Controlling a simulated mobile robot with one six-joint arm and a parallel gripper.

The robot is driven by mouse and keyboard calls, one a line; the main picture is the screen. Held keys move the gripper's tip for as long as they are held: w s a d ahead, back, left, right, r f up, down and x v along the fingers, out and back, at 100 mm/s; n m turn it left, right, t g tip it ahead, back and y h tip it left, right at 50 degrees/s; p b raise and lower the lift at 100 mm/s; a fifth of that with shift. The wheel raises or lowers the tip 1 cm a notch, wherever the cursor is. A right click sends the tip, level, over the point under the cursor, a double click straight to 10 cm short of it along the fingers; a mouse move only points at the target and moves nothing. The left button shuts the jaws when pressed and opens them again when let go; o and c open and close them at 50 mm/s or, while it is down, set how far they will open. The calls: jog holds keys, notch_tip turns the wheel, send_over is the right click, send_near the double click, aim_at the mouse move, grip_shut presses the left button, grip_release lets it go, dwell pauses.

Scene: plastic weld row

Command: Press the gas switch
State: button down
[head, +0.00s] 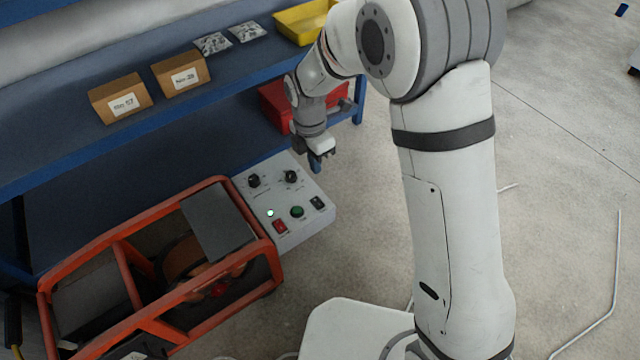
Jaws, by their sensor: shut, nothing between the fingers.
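A light grey control panel (265,225) sits at the right end of an orange-framed machine. It carries two black knobs (291,176), a lit green lamp (270,213), a red rocker switch (279,226), a round green button (297,212) and a dark rocker switch (317,202). The labels are too small to read, so I cannot tell which control is the gas switch. My gripper (318,166) points down over the far right edge of the panel, beyond the dark rocker switch. It is shut and empty, and appears apart from the panel.
The orange-framed machine (140,232) fills the lower left. A blue shelf (60,150) behind holds two cardboard boxes (181,75), two flat packets (247,32) and a yellow bin (297,22). A red bin (272,105) is below. The floor on the right is mostly clear, with thin rods (616,260).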

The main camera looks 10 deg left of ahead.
aim_at(320, 205)
jog(key=f+b, duration=0.2)
jog(key=f, duration=0.2)
jog(key=f+b, duration=0.2)
jog(key=f, duration=0.2)
jog(key=s+d+f+b, duration=0.1)
jog(key=f+b, duration=0.1)
jog(key=f, duration=0.3)
jog(key=shift+d, duration=0.1)
jog(key=shift+f, duration=0.2)
